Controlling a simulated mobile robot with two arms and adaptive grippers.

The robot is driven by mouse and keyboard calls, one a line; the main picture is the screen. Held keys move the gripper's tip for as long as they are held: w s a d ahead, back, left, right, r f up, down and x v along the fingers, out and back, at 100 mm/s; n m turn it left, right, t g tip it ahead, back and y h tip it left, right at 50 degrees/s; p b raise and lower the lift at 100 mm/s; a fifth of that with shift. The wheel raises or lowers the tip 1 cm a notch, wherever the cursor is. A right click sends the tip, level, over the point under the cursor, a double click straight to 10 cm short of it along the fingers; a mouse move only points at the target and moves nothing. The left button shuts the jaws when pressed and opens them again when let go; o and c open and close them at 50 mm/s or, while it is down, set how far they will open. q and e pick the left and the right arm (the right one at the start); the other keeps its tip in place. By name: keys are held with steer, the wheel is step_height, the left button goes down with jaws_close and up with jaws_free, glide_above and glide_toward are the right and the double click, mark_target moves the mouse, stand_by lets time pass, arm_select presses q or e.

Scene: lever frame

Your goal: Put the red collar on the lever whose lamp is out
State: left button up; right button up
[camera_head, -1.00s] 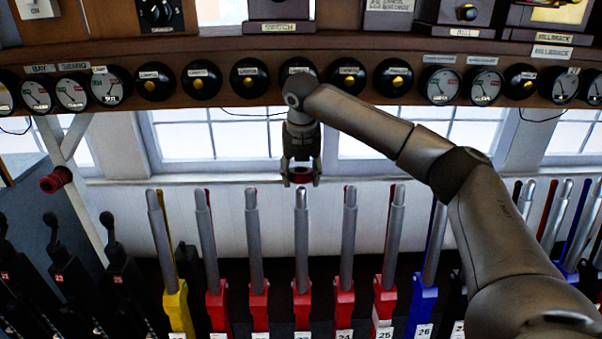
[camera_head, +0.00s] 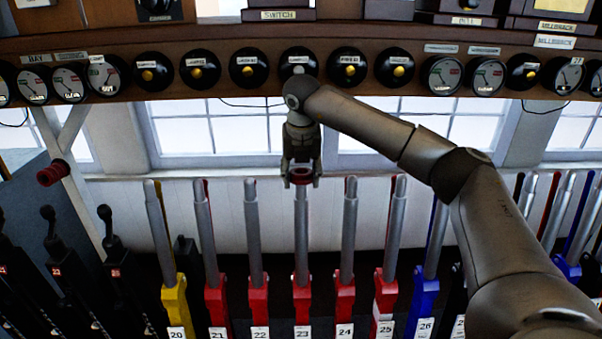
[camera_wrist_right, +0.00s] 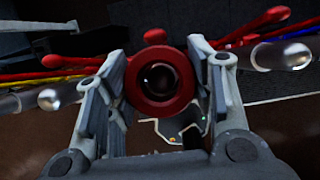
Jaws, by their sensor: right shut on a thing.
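My right gripper (camera_head: 301,178) hangs over the middle of the lever row, fingers down, shut on the red collar (camera_head: 302,175). In the right wrist view the collar (camera_wrist_right: 161,103) is a thick ring between both fingers, with a dark, shiny round shape in its hole. The grey tip of lever 23 (camera_head: 301,225) is directly under the collar in the head view; whether it enters the hole I cannot tell. The round lamp above lever 23 (camera_head: 289,69) has a grey centre, partly behind my arm. Neighbouring lamps (camera_head: 248,71) show yellow centres. My left gripper is out of view.
Levers 22 (camera_head: 254,230) and 24 (camera_head: 349,230) stand close on either side. A wooden instrument shelf (camera_head: 225,42) runs above, behind my arm. More red rings (camera_head: 52,173) hang on a white post at the left. Black levers (camera_head: 110,255) stand at lower left.

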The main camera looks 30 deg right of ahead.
mark_target(301, 186)
steer(key=shift+s+a+f+b, duration=0.1)
steer(key=shift+s+f+b, duration=0.1)
steer(key=shift+f+b, duration=1.05)
steer(key=shift+f, duration=0.35)
steer(key=o, duration=1.1)
steer(key=shift+c, duration=0.2)
steer(key=shift+o, duration=0.8)
